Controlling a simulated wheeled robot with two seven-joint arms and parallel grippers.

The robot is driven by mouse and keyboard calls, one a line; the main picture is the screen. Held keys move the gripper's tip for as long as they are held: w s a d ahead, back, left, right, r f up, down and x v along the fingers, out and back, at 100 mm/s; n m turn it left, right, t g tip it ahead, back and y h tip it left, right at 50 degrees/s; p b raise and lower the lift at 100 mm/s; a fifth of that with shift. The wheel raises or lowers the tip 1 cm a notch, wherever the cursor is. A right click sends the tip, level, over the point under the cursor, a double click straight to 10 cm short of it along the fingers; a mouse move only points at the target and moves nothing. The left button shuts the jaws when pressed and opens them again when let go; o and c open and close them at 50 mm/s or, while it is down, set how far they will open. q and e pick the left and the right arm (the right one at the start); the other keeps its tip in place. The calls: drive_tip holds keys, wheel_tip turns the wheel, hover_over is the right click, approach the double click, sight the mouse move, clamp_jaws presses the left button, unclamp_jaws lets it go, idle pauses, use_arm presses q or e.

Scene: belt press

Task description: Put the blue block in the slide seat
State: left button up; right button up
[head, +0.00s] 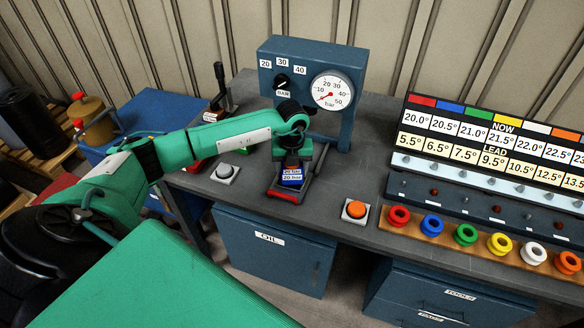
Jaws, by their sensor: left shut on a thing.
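The blue block (291,178) has white and yellow label bands on its front face, with small print. My left gripper (291,164) points down from above and is shut on it. The block is at the slide seat (287,195), a dark plate with red edging at the front of the press. I cannot tell whether the block rests in the seat or is held just above it. The gripper hides the block's top. My right gripper is not in view.
The blue press frame with a gauge (332,91) and a knob (282,81) rises behind the arm. A grey button (224,173) and an orange button (355,211) flank the slide. Coloured rings stand on a wooden strip (480,240) at right, below a label board (490,135).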

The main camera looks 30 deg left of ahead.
use_arm(q)
drive_tip(key=shift+f, duration=0.2)
idle(0.6)
drive_tip(key=o, duration=1.5)
drive_tip(key=shift+r, duration=0.1)
wheel_tip(320, 180, up, 6)
drive_tip(key=shift+r+b, duration=0.1)
drive_tip(key=shift+b, duration=1.05)
drive_tip(key=shift+r, duration=0.6)
drive_tip(key=shift+s+f, duration=0.1)
